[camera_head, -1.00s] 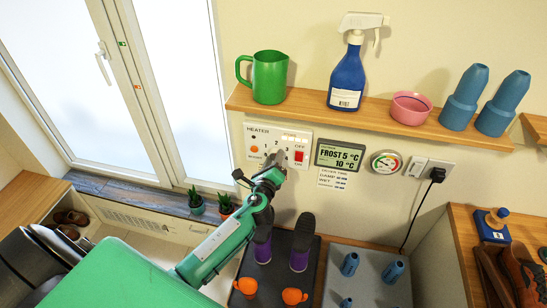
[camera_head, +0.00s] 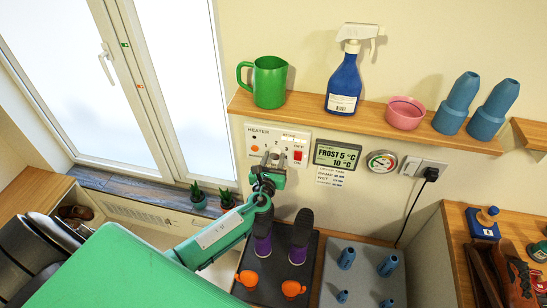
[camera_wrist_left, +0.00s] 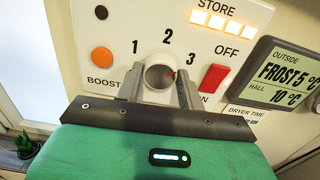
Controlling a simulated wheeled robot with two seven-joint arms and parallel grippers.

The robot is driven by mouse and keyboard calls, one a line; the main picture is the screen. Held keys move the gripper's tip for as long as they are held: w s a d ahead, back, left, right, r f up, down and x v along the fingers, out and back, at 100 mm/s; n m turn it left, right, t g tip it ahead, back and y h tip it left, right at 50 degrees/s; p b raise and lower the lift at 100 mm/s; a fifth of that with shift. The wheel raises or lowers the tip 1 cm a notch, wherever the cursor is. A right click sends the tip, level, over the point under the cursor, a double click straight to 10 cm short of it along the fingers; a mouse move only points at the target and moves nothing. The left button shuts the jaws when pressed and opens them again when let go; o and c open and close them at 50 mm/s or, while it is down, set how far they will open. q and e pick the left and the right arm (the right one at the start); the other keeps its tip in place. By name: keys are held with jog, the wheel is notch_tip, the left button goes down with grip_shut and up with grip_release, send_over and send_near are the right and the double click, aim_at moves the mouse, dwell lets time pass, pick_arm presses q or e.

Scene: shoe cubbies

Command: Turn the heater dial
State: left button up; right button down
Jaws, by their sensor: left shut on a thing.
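The white heater panel (camera_head: 262,137) is on the wall below the shelf. Its round white dial (camera_wrist_left: 160,73) shows in the left wrist view, with marks 1, 2 and 3 around it. The fingers hide part of the dial's lower edge. A red switch (camera_wrist_left: 214,78) stands right of the dial, an orange button (camera_wrist_left: 102,56) left. The row of STORE lights (camera_wrist_left: 217,20) is lit. My right gripper is not in view.
A wooden shelf (camera_head: 340,117) above holds a green jug (camera_head: 270,83), a blue spray bottle (camera_head: 344,84) and a pink bowl (camera_head: 405,113). A display (camera_head: 337,153) is right of the panel. Purple boots (camera_head: 300,237) stand below on a dark mat.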

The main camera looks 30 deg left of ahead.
pick_arm(q)
jog(key=shift+f+m, duration=0.15)
jog(key=shift+m, duration=0.15)
jog(key=o, duration=1)
jog(key=shift+c, duration=0.2)
jog(key=b+v, duration=0.3)
jog(key=v, duration=1)
jog(key=shift+s+d, duration=0.15)
jog(key=shift+s, duration=0.25)
